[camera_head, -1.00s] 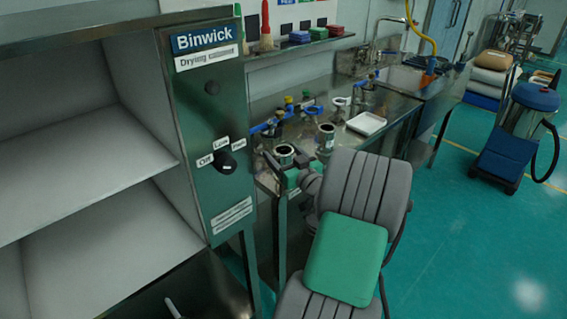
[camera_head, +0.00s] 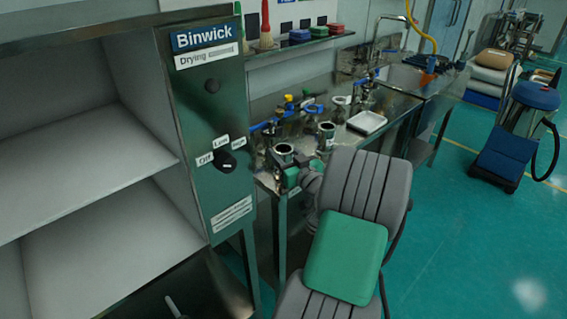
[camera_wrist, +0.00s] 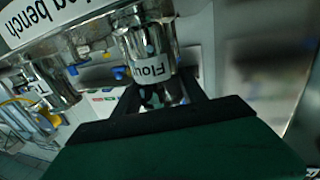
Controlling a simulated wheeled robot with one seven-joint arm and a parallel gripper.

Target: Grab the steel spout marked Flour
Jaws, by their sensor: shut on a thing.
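The steel spout marked Flour (camera_wrist: 150,48) fills the upper middle of the wrist view, its white label readable in part. My gripper (camera_wrist: 162,92) has its two dark fingers on either side of the spout and is shut on it. In the head view the spout (camera_head: 283,150) is an open-topped steel cylinder at the near left end of the bench. My gripper (camera_head: 291,174) is right by it there, and my arm hides part of the area below. I cannot tell whether the spout touches the bench.
A steel bench (camera_head: 398,112) runs back to a sink, with other steel spouts (camera_head: 326,133), clamps and a white tray (camera_head: 367,122) on it. The Binwick drying cabinet (camera_head: 208,100) stands close on the left. Open green floor (camera_head: 480,240) lies on the right, near a blue vacuum (camera_head: 515,130).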

